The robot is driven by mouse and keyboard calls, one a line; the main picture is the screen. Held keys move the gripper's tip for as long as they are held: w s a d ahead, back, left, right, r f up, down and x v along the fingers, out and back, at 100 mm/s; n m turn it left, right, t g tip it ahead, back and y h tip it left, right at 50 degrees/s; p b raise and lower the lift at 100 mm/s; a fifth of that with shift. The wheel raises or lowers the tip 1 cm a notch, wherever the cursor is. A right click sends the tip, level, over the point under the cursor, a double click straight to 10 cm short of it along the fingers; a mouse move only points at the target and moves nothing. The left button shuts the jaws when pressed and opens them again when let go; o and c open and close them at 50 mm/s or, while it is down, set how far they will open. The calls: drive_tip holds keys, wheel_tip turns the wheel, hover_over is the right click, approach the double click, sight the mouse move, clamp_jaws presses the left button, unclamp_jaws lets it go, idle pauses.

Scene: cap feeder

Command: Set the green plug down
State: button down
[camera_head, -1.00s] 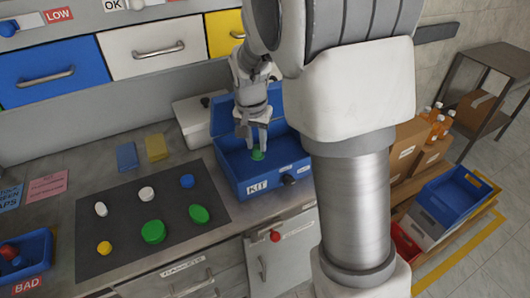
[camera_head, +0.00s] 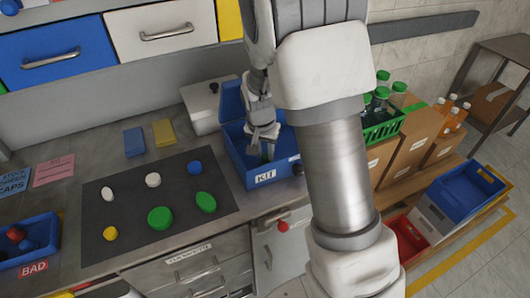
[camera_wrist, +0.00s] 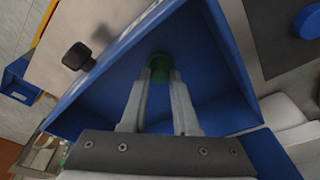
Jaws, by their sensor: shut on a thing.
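My gripper (camera_head: 265,142) reaches down inside the open blue box labelled KIT (camera_head: 281,174). In the wrist view my gripper's two fingers (camera_wrist: 161,82) are shut on the green plug (camera_wrist: 159,62), with the blue walls of the box around it. The plug is at or near the box floor; I cannot tell whether it touches it. In the head view the plug (camera_head: 266,153) is mostly hidden by my fingers.
A dark mat (camera_head: 128,211) left of the box holds several white, blue, yellow and green caps. A blue BAD bin (camera_head: 45,256) stands at the far left. A white box (camera_head: 205,107) stands behind the KIT box. Crates and cardboard boxes (camera_head: 404,140) stand at right.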

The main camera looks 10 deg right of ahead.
drive_tip(key=shift+f, duration=0.1)
drive_tip(key=shift+f, duration=0.15)
drive_tip(key=c, duration=0.7)
unclamp_jaws()
drive_tip(key=shift+o, duration=0.2)
drive_tip(key=p+v, duration=0.1)
drive_tip(key=v, duration=1.1)
drive_tip(key=s+r+n+t, duration=0.1)
drive_tip(key=s+r+n, duration=0.1)
drive_tip(key=s+r, duration=0.2)
drive_tip(key=s+d+r+n+t, duration=0.1)
drive_tip(key=s+r, duration=0.3)
drive_tip(key=s, duration=0.6)
drive_tip(key=s+r+n+t+y, duration=0.1)
drive_tip(key=s+r+n, duration=0.2)
drive_tip(key=s, duration=0.5)
drive_tip(key=shift+d+r+n+t, duration=0.3)
drive_tip(key=shift+r, duration=0.35)
